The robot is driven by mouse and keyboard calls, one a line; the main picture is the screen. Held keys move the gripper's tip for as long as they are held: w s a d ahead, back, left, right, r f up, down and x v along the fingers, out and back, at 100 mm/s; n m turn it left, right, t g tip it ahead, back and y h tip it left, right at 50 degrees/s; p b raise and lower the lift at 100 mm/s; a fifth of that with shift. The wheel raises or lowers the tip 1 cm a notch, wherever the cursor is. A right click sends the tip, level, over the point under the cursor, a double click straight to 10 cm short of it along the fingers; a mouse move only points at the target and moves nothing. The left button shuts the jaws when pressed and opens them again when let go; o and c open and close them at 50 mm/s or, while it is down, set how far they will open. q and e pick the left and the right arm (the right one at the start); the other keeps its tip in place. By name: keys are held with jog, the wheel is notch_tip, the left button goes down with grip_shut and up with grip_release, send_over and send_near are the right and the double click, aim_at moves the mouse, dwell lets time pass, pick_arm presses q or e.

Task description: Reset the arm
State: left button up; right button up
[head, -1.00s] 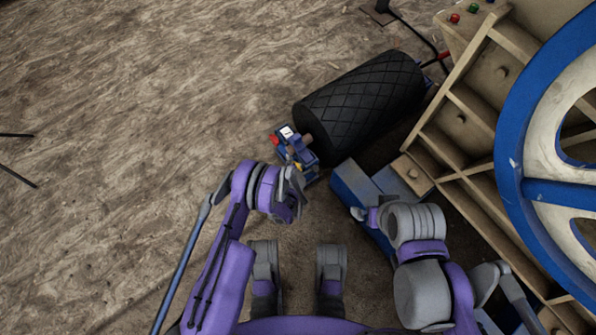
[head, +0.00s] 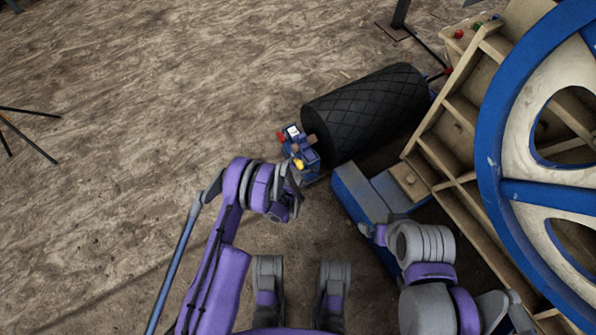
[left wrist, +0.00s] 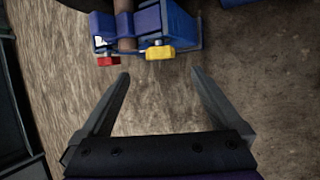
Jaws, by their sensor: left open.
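My left arm comes in from the left in the head view, with its left gripper (head: 292,190) bent toward the middle. In the left wrist view the left gripper (left wrist: 160,88) has its two fingers wide apart with nothing between them. A small blue device (head: 302,160) with red and yellow parts lies just beyond it; it also shows in the left wrist view (left wrist: 165,25), ahead of the fingertips and not touching them. My right arm is folded at the lower right of the head view, and its gripper (head: 372,233) shows only in small part beside a blue block.
A black cross-hatched roller (head: 365,110) lies behind the blue device. A blue block (head: 358,192) and a beige ribbed machine frame (head: 455,130) with a large blue-rimmed wheel (head: 490,155) stand at right. Thin dark legs (head: 30,130) show at far left. Brown ground (head: 150,120) at left is clear.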

dwell(0.5)
